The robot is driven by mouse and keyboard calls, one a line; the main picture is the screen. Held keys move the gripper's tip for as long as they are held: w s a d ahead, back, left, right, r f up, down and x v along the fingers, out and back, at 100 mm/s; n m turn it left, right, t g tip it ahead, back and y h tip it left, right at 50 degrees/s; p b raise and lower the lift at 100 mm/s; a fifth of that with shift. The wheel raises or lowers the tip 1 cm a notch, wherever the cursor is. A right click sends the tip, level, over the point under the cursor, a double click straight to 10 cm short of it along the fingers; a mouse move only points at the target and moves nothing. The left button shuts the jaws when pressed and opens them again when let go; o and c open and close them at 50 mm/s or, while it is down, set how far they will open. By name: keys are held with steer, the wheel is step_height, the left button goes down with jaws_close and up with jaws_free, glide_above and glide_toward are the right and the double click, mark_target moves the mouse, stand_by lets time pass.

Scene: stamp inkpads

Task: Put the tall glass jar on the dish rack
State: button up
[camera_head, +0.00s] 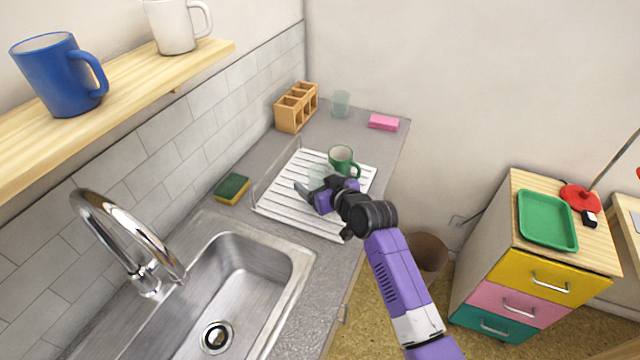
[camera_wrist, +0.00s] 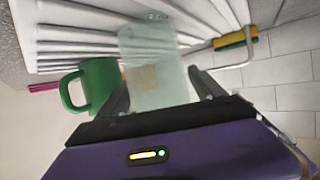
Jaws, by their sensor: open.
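A clear, faintly greenish glass jar (camera_wrist: 155,65) stands between the two fingers of my gripper (camera_wrist: 162,90) in the wrist view. In the head view the jar (camera_head: 320,174) shows faintly over the white slatted dish rack (camera_head: 290,205), partly hidden by my gripper (camera_head: 311,190). The jar appears to rest on the slats, though its base is hard to make out. My gripper is open, with its fingers on either side of the jar. The rack also shows in the wrist view (camera_wrist: 75,40).
A green mug (camera_head: 342,159) stands on the rack close beside the jar. A yellow-green sponge (camera_head: 232,188) lies left of the rack. A wooden holder (camera_head: 295,107), another glass (camera_head: 340,104) and a pink sponge (camera_head: 383,122) are behind it. The sink (camera_head: 235,295) is in front.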

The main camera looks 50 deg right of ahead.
steer(key=b+v, duration=0.1)
steer(key=v, duration=1.1)
steer(key=s+a+f, duration=0.1)
steer(key=a, duration=0.1)
steer(key=s+a+f, duration=0.1)
steer(key=s+a, duration=0.1)
steer(key=s+a+f, duration=0.1)
steer(key=s+a, duration=0.1)
steer(key=shift+s+a+f, duration=0.15)
steer(key=shift+f, duration=0.05)
steer(key=s+a+r+n+y, duration=0.1)
steer(key=s+a+r, duration=0.1)
steer(key=s+a, duration=0.3)
steer(key=s+a+r+n+t+y, duration=0.1)
steer(key=s+a, duration=0.4)
steer(key=s, duration=0.6)
steer(key=s+a+r+n+y, duration=0.1)
steer(key=s+a+r, duration=0.2)
steer(key=s+a, duration=0.2)
steer(key=s, duration=0.3)
steer(key=shift+r+t+y, duration=0.25)
steer(key=shift+t+y, duration=0.15)
steer(key=shift+a, duration=0.15)
